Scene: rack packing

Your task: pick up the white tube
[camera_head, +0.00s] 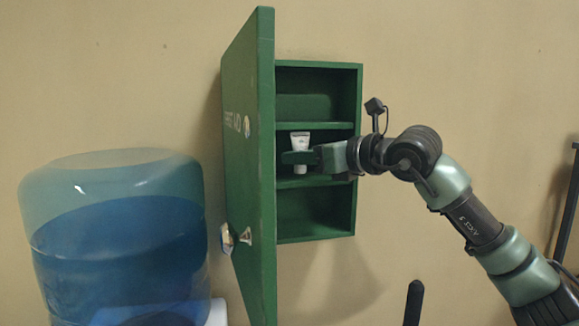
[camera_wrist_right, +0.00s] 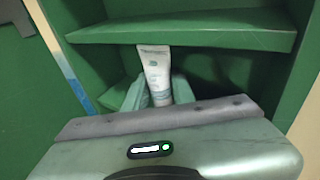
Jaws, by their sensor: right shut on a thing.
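The white tube (camera_head: 300,141) stands upright on the middle level of the green wall cabinet (camera_head: 358,100). My right gripper (camera_head: 300,157) reaches in from the right and is shut on the tube, around its lower half. In the right wrist view the tube (camera_wrist_right: 156,70) shows between the two pale green fingers (camera_wrist_right: 157,92), its upper part clear and its lower end hidden by the gripper body. I cannot tell whether its base touches the shelf. My left gripper is not in view.
The cabinet door (camera_head: 250,150) stands open on the left. A shelf board (camera_head: 315,126) lies close above the tube and another (camera_head: 325,181) below. A large blue water bottle (camera_head: 120,240) stands left of the door.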

